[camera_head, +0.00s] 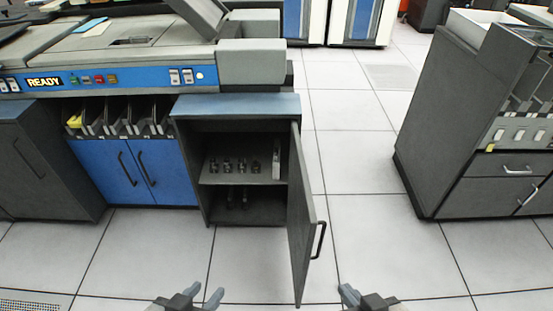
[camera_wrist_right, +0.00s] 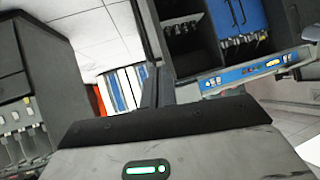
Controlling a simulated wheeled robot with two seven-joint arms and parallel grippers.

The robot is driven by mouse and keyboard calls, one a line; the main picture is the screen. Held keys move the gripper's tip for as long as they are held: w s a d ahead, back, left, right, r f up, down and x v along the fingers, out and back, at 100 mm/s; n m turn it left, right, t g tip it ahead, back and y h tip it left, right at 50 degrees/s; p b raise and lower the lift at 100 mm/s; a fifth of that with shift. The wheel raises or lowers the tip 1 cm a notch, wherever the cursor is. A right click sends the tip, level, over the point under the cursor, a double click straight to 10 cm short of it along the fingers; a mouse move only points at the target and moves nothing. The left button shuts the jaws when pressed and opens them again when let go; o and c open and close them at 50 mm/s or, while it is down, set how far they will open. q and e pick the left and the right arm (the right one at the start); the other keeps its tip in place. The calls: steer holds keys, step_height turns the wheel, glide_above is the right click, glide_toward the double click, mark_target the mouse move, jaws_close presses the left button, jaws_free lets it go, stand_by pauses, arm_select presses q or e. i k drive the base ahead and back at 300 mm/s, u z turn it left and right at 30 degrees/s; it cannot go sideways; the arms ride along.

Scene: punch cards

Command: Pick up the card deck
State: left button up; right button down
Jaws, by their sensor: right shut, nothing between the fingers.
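No card deck can be made out for certain. A small yellow item (camera_head: 75,121) sits in the leftmost of the bins under the blue console, and a pale upright item (camera_head: 277,163) stands at the right of the open cabinet's shelf; both are too small to identify. My left gripper (camera_head: 203,297) is at the bottom of the head view, its fingers apart and empty, in front of the cabinets. My right gripper (camera_head: 349,293) is low, right of the open door, shut and empty. Its dark fingers also show in the right wrist view (camera_wrist_right: 158,86).
The open cabinet (camera_head: 238,105) holds several small dark items on its shelf (camera_head: 240,178). Its door (camera_head: 305,220) swings out toward me, with a black handle. A grey machine (camera_head: 440,150) stands at the right. The tiled floor (camera_head: 370,210) between is clear.

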mark_target(275, 167)
steer(key=z, duration=0.1)
steer(key=k, duration=0.35)
steer(key=u, duration=1.9)
steer(key=i, duration=1.35)
steer(key=z, duration=1)
steer(key=i, duration=0.95)
steer(key=z, duration=0.95)
steer(key=i, duration=0.55)
